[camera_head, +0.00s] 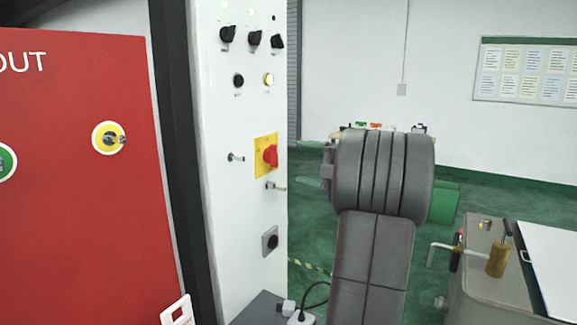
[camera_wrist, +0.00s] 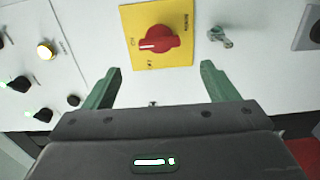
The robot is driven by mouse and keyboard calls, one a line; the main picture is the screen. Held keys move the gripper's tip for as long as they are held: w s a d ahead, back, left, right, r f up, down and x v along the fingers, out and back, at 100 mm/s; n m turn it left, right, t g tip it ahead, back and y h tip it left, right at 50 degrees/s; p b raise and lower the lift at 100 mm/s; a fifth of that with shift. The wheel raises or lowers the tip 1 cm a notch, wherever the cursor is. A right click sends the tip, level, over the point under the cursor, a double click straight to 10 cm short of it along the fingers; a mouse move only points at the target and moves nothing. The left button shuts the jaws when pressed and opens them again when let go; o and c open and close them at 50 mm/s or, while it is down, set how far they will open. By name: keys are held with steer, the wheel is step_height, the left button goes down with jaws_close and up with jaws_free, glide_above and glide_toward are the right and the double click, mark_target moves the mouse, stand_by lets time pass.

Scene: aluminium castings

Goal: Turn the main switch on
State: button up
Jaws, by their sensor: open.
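The main switch (camera_head: 270,156) is a red rotary knob on a yellow plate, on the white panel in the head view. In the wrist view the red knob (camera_wrist: 158,40) is at the top centre, and its pale pointer mark lies towards the left of that picture. The plate's lettering is too small to read surely. My gripper (camera_wrist: 161,67) is open and empty. Its two green fingers point at the panel, one to each side of the knob's lower area, apart from the knob. In the head view my arm hides the gripper.
A key switch with a metal key (camera_wrist: 220,37) sticks out beside the yellow plate. Black selector knobs (camera_head: 254,38) and a lit yellow button (camera_head: 268,79) are above the switch. A red panel (camera_head: 75,200) stands left. A bench with a brass-coloured cylinder (camera_head: 497,259) is right.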

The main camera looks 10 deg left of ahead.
mark_target(276, 157)
steer(key=v, duration=0.5)
steer(key=shift+b, duration=0.4)
steer(key=shift+a, duration=0.1)
steer(key=p+x, duration=0.3)
steer(key=x, duration=0.9)
steer(key=shift+w+a, duration=0.15)
steer(key=shift+a, duration=0.2)
steer(key=shift+w+a+p, duration=0.2)
steer(key=shift+a+p, duration=0.2)
steer(key=shift+a, duration=0.15)
steer(key=shift+f, duration=0.1)
steer(key=shift+d, duration=0.1)
